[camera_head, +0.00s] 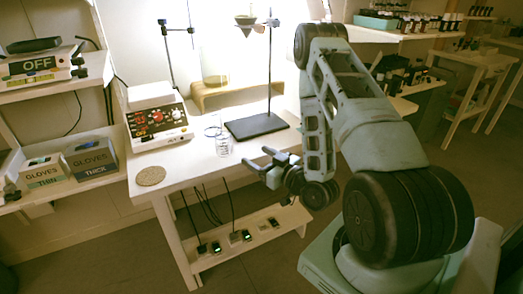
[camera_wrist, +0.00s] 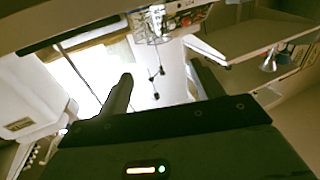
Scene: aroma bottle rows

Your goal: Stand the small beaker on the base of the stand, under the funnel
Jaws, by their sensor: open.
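A small clear glass beaker (camera_head: 224,146) stands upright on the white table, in front and to the left of the stand's black base (camera_head: 256,127). The funnel (camera_head: 246,19) hangs high on the stand's rod (camera_head: 269,70), above the base. The base looks bare. My gripper (camera_head: 259,157) is open and empty at the table's front edge, to the right of the beaker and apart from it. In the wrist view my gripper's two dark fingers (camera_wrist: 160,85) are spread with nothing between them. A glass-like thing (camera_wrist: 156,22) shows at the top there; I cannot tell if it is the beaker.
Another clear glass rim (camera_head: 212,130) shows just behind the beaker. A device with red displays (camera_head: 157,121) and a round cork mat (camera_head: 150,175) are on the left. A wooden bridge-shaped stand (camera_head: 215,96) is behind. Cables and small devices lie on the lower shelf (camera_head: 285,222).

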